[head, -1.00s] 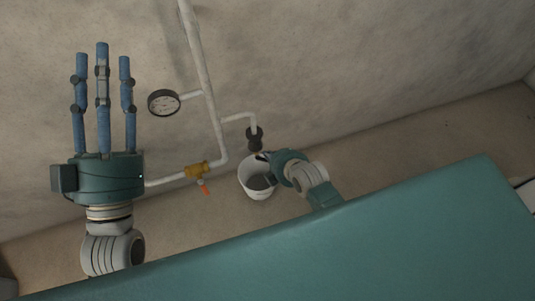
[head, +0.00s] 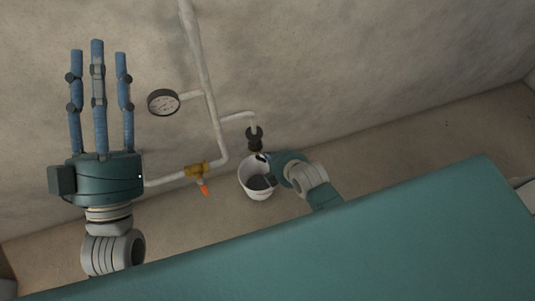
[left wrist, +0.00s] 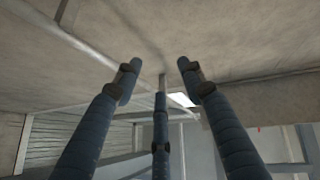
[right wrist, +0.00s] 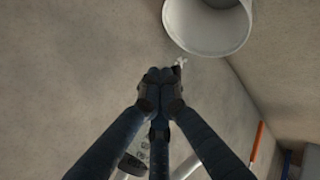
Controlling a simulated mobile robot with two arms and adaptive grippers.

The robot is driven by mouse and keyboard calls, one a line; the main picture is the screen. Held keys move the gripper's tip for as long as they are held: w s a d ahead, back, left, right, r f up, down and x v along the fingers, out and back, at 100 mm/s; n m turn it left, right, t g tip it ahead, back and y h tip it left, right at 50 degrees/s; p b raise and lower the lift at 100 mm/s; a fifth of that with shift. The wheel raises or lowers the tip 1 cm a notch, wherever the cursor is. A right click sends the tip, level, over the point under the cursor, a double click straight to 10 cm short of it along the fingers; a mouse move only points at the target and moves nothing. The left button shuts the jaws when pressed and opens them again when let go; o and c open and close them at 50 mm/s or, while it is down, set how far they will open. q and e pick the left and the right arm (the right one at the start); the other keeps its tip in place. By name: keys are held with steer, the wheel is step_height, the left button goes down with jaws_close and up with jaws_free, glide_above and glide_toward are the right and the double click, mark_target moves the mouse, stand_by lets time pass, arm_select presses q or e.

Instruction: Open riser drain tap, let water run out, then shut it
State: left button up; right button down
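A pale riser pipe (head: 205,75) runs down the wall. Its branch ends in a dark tap-like fitting (head: 255,138) over a white bucket (head: 247,184). A brass valve (head: 196,170) with an orange lever (head: 204,189) sits on the lower pipe. My left gripper (head: 98,55) is raised at the left, open and empty; its spread fingers also show in the left wrist view (left wrist: 160,80). My right gripper (head: 263,158) is at the bucket's rim, just below the dark fitting. In the right wrist view its fingertips (right wrist: 160,80) are together, with the bucket (right wrist: 208,28) beyond. No grasped object is clear.
A round gauge (head: 163,102) sticks out left of the riser. My teal body covers the lower right of the head view. Bare floor (head: 430,140) lies to the right of the bucket along the wall.

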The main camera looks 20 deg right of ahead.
arm_select(q)
steer(key=shift+s+r, duration=0.15)
steer(key=shift+r, duration=0.05)
steer(key=shift+f, duration=0.1)
steer(key=shift+w+f+g+y+p, duration=1.65)
steer(key=shift+f+g, duration=1.75)
steer(key=shift+f, duration=3.4)
steer(key=s+a+f+g+p, duration=0.1)
steer(key=s+a+f+g, duration=0.1)
steer(key=f, duration=0.5)
steer(key=s+a+f+g+y+p, duration=0.1)
steer(key=s+a+f+g, duration=0.1)
steer(key=s+f+g, duration=0.2)
steer(key=shift+s+a+f+n+g, duration=0.25)
steer(key=shift+f+g, duration=0.65)
steer(key=shift+f, duration=0.7)
